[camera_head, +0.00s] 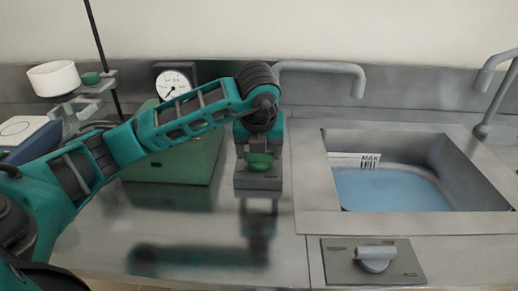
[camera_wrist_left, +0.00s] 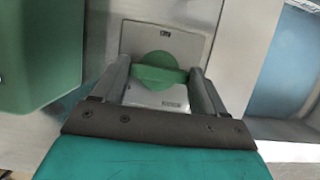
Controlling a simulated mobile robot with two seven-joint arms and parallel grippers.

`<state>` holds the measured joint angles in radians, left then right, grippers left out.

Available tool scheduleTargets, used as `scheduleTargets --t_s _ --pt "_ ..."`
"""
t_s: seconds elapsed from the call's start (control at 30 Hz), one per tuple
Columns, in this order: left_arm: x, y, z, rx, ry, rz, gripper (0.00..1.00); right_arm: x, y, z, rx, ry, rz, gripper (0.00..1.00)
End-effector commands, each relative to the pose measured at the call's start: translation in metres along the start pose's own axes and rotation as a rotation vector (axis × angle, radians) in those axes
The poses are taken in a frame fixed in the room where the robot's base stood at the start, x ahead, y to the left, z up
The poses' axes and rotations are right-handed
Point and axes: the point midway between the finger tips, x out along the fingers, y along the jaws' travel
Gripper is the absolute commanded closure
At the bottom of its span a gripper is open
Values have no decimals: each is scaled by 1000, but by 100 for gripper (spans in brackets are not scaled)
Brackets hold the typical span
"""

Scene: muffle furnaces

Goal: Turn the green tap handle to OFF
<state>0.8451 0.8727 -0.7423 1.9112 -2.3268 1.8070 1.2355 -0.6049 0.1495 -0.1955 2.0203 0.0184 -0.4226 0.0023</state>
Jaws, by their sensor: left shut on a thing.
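The green tap handle (camera_head: 258,161) is a round knob with a raised bar, on a grey plate (camera_head: 258,182) on the counter left of the sink. In the left wrist view the handle (camera_wrist_left: 158,70) lies between the fingers of my left gripper (camera_wrist_left: 160,80), which are shut on the ends of its bar. The bar lies across that picture, level with the fingertips. The plate (camera_wrist_left: 167,38) has small labels at its top and lower edges, too small to read surely. In the head view my left gripper (camera_head: 258,150) comes down on the handle from above. My right gripper is out of view.
A sink (camera_head: 310,185) with blue water and a MAX mark is to the right. A grey faucet (camera_head: 330,67) stands behind. A grey knob (camera_head: 375,260) is on the front panel.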

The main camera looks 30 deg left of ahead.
Motion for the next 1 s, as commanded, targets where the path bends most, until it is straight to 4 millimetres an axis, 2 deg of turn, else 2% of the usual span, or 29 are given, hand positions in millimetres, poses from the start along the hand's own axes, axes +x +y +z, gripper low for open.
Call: scheduleTargets --t_s 0.07,0.1,0.33,0.67,0.77,1.0 --pt "0 0 0 -4 0 0 58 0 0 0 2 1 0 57" --pt "0 0 0 -4 0 0 26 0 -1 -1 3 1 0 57" --pt "0 0 0 -2 0 0 4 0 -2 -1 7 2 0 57" --pt "-4 0 1 -1 -1 -2 2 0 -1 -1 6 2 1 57" --pt "-17 0 1 0 -2 -3 2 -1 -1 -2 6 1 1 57" --pt "-70 -1 2 0 -4 -5 2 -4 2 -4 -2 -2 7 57"
